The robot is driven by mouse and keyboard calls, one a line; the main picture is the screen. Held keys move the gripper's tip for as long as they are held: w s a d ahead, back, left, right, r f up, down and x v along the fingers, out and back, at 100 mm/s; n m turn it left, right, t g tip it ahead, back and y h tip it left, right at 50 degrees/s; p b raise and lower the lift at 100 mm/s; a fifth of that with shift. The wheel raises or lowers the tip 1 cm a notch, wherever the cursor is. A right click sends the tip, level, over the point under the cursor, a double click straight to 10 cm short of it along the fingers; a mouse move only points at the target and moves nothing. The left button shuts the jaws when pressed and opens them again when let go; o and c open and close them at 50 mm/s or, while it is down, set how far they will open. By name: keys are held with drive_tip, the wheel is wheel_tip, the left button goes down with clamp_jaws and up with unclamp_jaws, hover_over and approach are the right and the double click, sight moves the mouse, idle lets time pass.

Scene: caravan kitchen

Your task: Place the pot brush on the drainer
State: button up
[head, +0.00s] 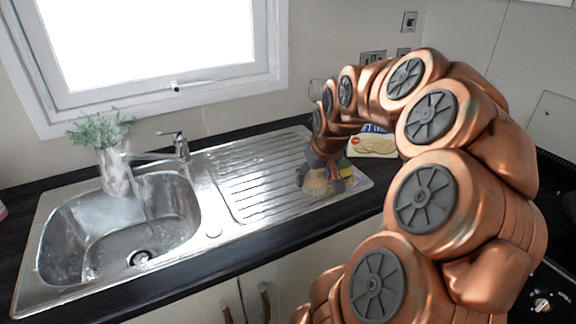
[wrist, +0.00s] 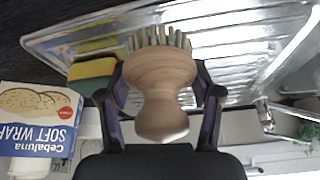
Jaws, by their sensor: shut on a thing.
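The pot brush (wrist: 160,85) has a pale wooden knob and head with light bristles. My gripper (wrist: 161,92) is shut on it, with a dark finger on each side of the wood. In the wrist view the bristles lie against the ribbed metal drainer (wrist: 235,50). In the head view my gripper (head: 324,182) is low at the right end of the drainer (head: 255,172), and the brush (head: 314,184) shows partly between the fingers. I cannot tell whether the bristles touch the metal.
A yellow and green sponge (wrist: 92,72) lies close beside one finger. A Soft Wrap box (wrist: 40,118) stands near it. The sink bowl (head: 120,235), tap (head: 180,146) and plant vase (head: 115,172) are to the left. The drainer's middle is clear.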

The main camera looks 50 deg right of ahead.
drive_tip(key=p, duration=0.4)
hover_over(291, 171)
drive_tip(key=s, duration=0.1)
drive_tip(key=shift+s+a+f, duration=0.15)
drive_tip(key=shift+a+f, duration=0.3)
drive_tip(key=shift+f, duration=0.15)
drive_tip(key=shift+f+p, duration=0.4)
drive_tip(key=shift+f, duration=1.4)
drive_tip(key=shift+f, duration=0.25)
drive_tip(key=o, duration=1.1)
drive_tip(key=shift+r, duration=0.1)
drive_tip(key=shift+o, duration=0.2)
